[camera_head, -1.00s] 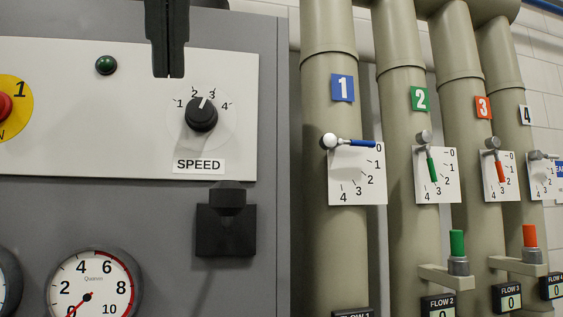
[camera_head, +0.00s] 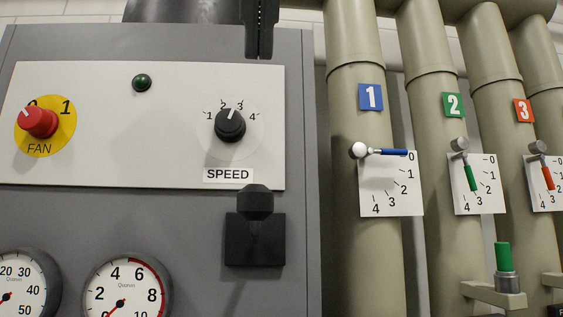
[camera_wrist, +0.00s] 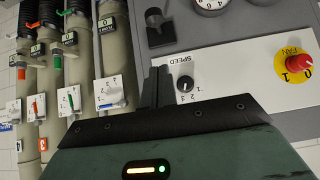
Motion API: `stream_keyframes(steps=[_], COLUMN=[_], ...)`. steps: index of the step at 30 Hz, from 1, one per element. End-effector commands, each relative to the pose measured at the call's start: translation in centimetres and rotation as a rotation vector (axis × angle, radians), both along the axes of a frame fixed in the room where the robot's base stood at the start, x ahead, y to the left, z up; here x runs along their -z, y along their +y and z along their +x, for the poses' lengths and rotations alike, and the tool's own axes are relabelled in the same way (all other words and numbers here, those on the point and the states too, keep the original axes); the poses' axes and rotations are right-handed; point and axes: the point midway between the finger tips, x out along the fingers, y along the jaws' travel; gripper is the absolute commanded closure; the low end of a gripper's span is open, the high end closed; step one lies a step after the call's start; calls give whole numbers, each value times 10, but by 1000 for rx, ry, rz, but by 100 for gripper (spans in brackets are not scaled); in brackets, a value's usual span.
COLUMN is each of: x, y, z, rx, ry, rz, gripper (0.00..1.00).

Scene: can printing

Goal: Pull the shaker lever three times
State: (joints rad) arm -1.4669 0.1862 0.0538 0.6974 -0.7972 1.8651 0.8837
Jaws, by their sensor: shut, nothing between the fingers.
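A black lever (camera_head: 255,203) stands out from a square black base (camera_head: 238,250) on the grey cabinet, below the SPEED label. No label naming it a shaker is readable. It also shows in the wrist view (camera_wrist: 154,17) at the top, upside down. My gripper (camera_head: 258,52) is shut and empty at the top of the head view. It appears well above the lever and apart from it, near the upper right of the white panel. In the wrist view its fingers (camera_wrist: 157,85) are together, beside the SPEED dial.
A black SPEED knob (camera_head: 230,125), a red FAN knob (camera_head: 37,122) and a green lamp (camera_head: 142,82) sit on the white panel (camera_head: 100,160). Gauges (camera_head: 127,290) are below. Pipes with numbered valve handles (camera_head: 390,152) stand on the right.

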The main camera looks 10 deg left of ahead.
Motion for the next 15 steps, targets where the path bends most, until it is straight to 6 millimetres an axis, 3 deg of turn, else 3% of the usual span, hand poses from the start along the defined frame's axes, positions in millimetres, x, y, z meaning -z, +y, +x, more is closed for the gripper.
stream_keyframes(steps=[10, 15], x=[53, 72], y=[10, 11], z=[51, 49], rx=[4, -1], ry=[0, 0], rz=[-4, -3], gripper=[100, 100])
